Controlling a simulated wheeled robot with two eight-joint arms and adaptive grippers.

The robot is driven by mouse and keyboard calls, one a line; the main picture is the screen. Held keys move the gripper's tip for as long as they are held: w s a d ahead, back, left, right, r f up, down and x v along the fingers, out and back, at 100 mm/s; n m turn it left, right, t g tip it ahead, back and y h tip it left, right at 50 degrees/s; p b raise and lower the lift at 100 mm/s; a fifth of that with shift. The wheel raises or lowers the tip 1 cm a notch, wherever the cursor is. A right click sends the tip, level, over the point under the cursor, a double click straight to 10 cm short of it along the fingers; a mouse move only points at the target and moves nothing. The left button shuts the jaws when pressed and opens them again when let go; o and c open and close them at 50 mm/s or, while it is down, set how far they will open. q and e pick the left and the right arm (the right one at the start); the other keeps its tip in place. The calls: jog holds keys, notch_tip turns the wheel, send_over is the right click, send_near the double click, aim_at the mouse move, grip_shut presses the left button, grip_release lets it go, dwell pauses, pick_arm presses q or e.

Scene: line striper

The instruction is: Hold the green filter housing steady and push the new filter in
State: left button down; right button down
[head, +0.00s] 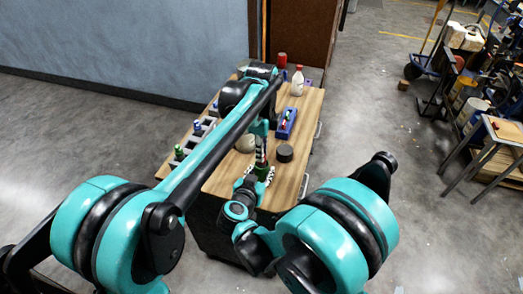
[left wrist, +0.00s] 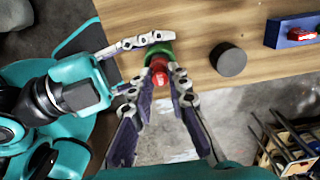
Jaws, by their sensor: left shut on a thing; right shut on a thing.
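The green filter housing (left wrist: 155,50) is near the table's front edge, between the fingers of my right gripper (left wrist: 150,62), which comes in from the left in the left wrist view. The housing also shows in the head view (head: 263,171). The red filter (left wrist: 159,77) is between the fingertips of my left gripper (left wrist: 161,82), lined up with the housing's opening. The filter overlaps the housing in this view; I cannot tell how deep it sits. In the head view, my left gripper (head: 262,156) is above my right gripper (head: 260,177). Both are shut on their parts.
A dark round cylinder (left wrist: 228,59) stands on the wooden table just right of the housing. A blue tray (head: 288,122) holding a red item lies farther back. A white bottle (head: 297,82) and a red can (head: 282,60) stand at the back. A grey slotted rack (head: 205,133) lines the left edge.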

pick_arm(q)
jog(key=shift+f, duration=1.15)
jog(key=c, duration=1.4)
grip_release()
jog(key=shift+o, duration=0.4)
jog(key=shift+o, duration=1.3)
jog(key=shift+r, duration=0.15)
jog(key=shift+r, duration=3.4)
